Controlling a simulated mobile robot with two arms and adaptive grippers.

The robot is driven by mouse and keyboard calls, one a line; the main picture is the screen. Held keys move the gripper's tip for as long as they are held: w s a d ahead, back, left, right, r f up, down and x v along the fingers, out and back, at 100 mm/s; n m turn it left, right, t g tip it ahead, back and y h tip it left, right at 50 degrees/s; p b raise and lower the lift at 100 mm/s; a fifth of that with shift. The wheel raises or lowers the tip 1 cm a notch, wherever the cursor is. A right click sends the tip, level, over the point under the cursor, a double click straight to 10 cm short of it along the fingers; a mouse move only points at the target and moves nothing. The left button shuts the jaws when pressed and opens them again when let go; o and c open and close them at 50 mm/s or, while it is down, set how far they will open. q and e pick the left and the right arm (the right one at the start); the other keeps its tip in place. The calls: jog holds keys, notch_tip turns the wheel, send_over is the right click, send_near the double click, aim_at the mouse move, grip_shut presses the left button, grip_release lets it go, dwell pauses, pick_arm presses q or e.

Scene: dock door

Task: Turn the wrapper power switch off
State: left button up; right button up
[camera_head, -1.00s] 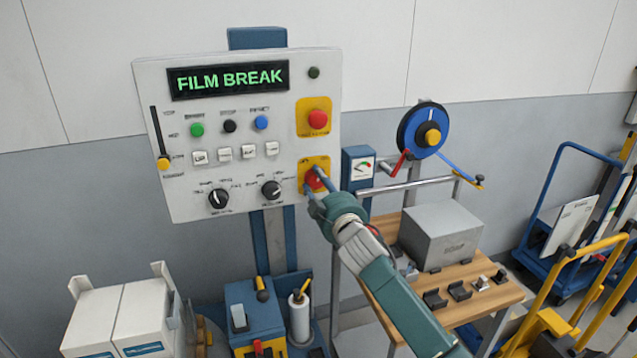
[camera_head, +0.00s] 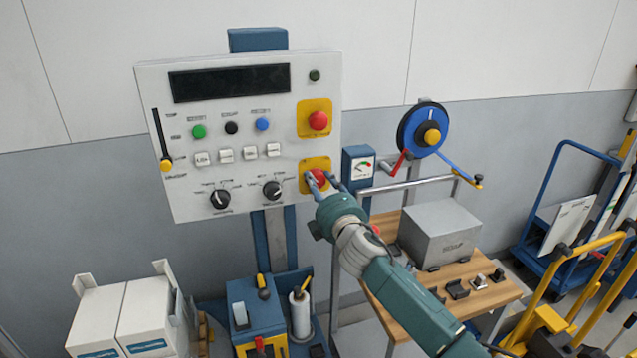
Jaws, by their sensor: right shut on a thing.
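The wrapper control panel (camera_head: 240,130) is a pale box on a blue post. Its display (camera_head: 229,82) is dark and blank. The red power switch (camera_head: 317,178) sits on a yellow plate (camera_head: 316,162) at the panel's lower right. My right gripper (camera_head: 318,183) is at this switch with its fingers shut on it, partly hiding it. A second red button (camera_head: 318,120) on a yellow plate is above it. My left gripper is not in view.
A wooden bench (camera_head: 405,312) with a grey metal box (camera_head: 440,235) stands right of the panel. A blue crank wheel (camera_head: 422,130) is above it. White boxes (camera_head: 120,318) and a blue unit (camera_head: 256,305) are below the panel. Carts stand at far right.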

jog(key=shift+d+f+n, duration=0.2)
jog(key=shift+f+n, duration=0.05)
jog(key=shift+n, duration=0.65)
jog(key=o, duration=1.2)
jog(key=shift+w+d+r, duration=0.1)
jog(key=shift+s, duration=0.35)
jog(key=v, duration=1.1)
jog(key=shift+s+d, duration=0.1)
jog(key=shift+d, duration=0.05)
